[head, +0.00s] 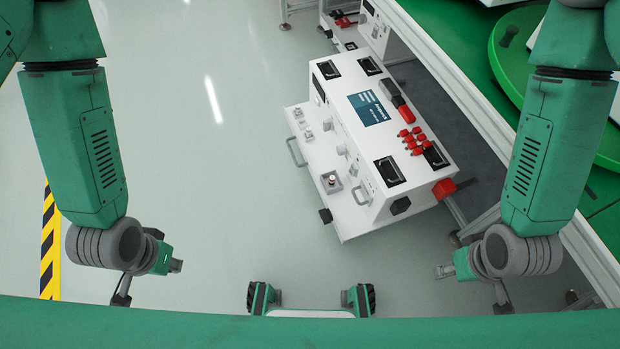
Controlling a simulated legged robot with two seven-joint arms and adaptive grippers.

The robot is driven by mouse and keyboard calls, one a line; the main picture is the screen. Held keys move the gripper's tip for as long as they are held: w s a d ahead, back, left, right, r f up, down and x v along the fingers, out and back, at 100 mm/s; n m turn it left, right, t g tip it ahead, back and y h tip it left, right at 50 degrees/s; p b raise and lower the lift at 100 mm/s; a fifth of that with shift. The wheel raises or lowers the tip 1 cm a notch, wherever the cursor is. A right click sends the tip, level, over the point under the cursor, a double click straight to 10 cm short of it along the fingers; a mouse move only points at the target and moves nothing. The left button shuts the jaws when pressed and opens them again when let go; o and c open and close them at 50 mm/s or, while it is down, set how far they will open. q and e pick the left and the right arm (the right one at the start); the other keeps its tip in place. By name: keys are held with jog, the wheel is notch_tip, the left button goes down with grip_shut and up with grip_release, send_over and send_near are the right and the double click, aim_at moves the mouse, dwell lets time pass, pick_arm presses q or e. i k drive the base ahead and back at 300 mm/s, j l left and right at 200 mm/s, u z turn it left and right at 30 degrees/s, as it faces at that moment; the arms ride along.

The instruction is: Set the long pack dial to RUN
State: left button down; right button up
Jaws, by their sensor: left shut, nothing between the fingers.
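A long white box unit (352,107) stands on the floor right of centre, tilted in the picture. Several small grey knobs sit along its left side face, one of them a knob (341,150) near the middle. I cannot tell which knob is the long pack dial, and its labels and setting are too small to read. My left gripper (176,266) is shut and empty, low on the left, well apart from the unit. My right gripper (440,271) hangs below the unit's lower right corner, apart from it; its fingers are too small to judge.
A green-topped table (455,35) with a green turntable (505,65) runs along the right. Yellow-black floor tape (48,245) lies at left. The floor between is clear.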

aim_at(341, 149)
jog(key=i+z, duration=0.15)
jog(key=z, duration=0.25)
jog(key=i+j+z, duration=0.15)
jog(key=z, duration=0.2)
jog(key=i+j+z, duration=0.15)
jog(key=z, duration=0.25)
jog(key=i+j+z, duration=0.1)
jog(key=z, duration=0.25)
